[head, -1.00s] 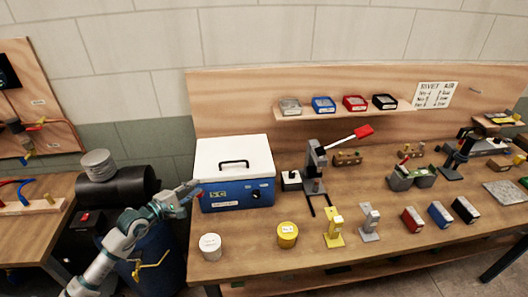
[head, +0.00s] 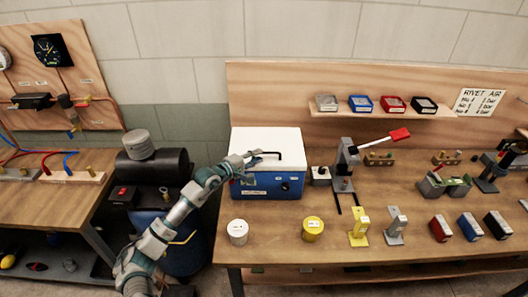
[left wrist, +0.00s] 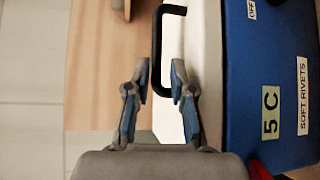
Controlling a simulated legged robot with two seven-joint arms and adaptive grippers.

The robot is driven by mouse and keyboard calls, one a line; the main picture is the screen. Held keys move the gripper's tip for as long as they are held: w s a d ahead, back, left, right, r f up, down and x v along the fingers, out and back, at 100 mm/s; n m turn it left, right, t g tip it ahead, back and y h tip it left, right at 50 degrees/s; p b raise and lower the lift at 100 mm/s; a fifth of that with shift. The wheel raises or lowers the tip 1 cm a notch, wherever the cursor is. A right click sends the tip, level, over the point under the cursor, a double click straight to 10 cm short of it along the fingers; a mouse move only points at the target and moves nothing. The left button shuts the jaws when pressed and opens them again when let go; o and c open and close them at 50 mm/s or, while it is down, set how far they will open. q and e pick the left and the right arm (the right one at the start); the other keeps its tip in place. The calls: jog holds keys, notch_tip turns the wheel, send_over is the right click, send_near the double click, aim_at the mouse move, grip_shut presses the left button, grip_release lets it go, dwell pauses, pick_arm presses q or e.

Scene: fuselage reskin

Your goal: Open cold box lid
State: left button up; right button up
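The cold box is a blue box (head: 289,187) with a white lid (head: 285,137) on the workbench, and the lid looks closed. A black handle (head: 268,154) stands on top of the lid. My left gripper (head: 256,156) is at the left end of this handle. In the left wrist view the two fingers (left wrist: 160,65) are apart, with one leg or bar of the handle (left wrist: 157,40) between them and gaps on both sides. The white lid (left wrist: 203,60) and blue front (left wrist: 265,40), labelled "5 C" and "SOFT RIVETS", show to the right. My right gripper is not in view.
A white tub (head: 238,232) and a yellow tub (head: 312,229) stand in front of the box. A lever press (head: 345,160) with a red handle stands just right of it. A shelf with bins (head: 392,104) is behind.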

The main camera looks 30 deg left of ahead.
aim_at(266, 153)
pick_arm(q)
jog(key=w+d, duration=0.1)
jog(key=w, duration=0.1)
jog(key=w+d, duration=0.1)
jog(key=w, duration=0.1)
jog(key=shift+w+d+f, duration=0.1)
jog(key=shift+d, duration=0.55)
jog(key=shift+a+f, duration=0.15)
jog(key=shift+a, duration=0.5)
grip_shut()
